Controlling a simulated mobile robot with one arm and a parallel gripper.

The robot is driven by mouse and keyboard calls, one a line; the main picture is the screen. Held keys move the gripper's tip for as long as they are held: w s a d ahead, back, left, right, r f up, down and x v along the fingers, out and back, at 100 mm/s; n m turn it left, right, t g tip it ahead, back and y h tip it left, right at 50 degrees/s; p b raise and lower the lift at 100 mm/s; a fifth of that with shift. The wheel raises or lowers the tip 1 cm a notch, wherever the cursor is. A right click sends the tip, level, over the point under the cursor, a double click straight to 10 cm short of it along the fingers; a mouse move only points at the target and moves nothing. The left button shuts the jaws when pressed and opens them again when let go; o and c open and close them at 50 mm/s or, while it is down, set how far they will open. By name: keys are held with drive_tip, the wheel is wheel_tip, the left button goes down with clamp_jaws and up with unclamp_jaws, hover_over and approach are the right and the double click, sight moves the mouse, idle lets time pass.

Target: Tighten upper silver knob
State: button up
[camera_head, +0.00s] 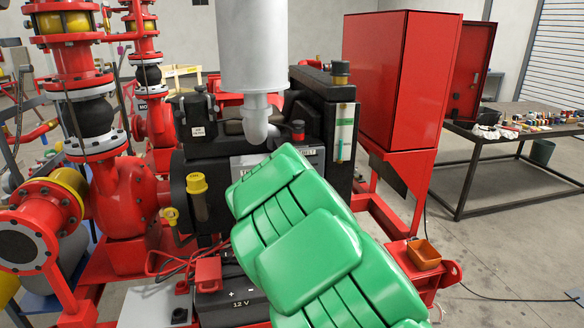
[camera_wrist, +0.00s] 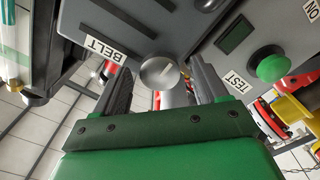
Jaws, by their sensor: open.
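A round silver knob (camera_wrist: 159,72) sits beside the BELT label at the edge of a grey panel (camera_wrist: 182,22) in the wrist view. My gripper (camera_wrist: 162,74) is open, with one dark finger on each side of the knob. A gap shows between the knob and each finger, and I cannot tell how deep the fingers reach. Part of another pale round piece (camera_wrist: 207,4) shows at the top edge; I cannot tell if it is a knob. In the head view my green arm hides the knob and the fingers.
A green button (camera_wrist: 271,67) and a dark display (camera_wrist: 235,34) are on the panel near the TEST label. In the head view a black engine (camera_head: 315,110), a red cabinet (camera_head: 395,75) and red piping (camera_head: 125,195) surround the arm. A cluttered table (camera_head: 470,140) stands right.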

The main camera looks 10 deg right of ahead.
drive_tip(key=s, duration=0.7)
drive_tip(key=shift+f, duration=0.1)
drive_tip(key=s+d+f+m+g+h, duration=0.2)
drive_tip(key=s+d+f+m+g, duration=0.15)
drive_tip(key=s, duration=0.45)
drive_tip(key=s+d+f+m+g+h, duration=0.2)
drive_tip(key=s+d+m+g, duration=0.1)
drive_tip(key=s+m+g, duration=0.3)
drive_tip(key=s+a+f+m+g+y, duration=0.1)
drive_tip(key=s+a+f+g+y, duration=0.15)
drive_tip(key=s+a, duration=0.65)
drive_tip(key=s+a+f+m+g+y, duration=0.15)
drive_tip(key=s+g, duration=0.25)
drive_tip(key=s, duration=1.2)
drive_tip(key=s+a+r+n+g, duration=0.1)
drive_tip(key=s+r+n+g, duration=0.2)
drive_tip(key=s, duration=1.1)
drive_tip(key=shift+s+a+r+g, duration=0.25)
drive_tip(key=shift+r+g, duration=0.15)
drive_tip(key=shift+r, duration=0.4)
drive_tip(key=shift+w, duration=0.1)
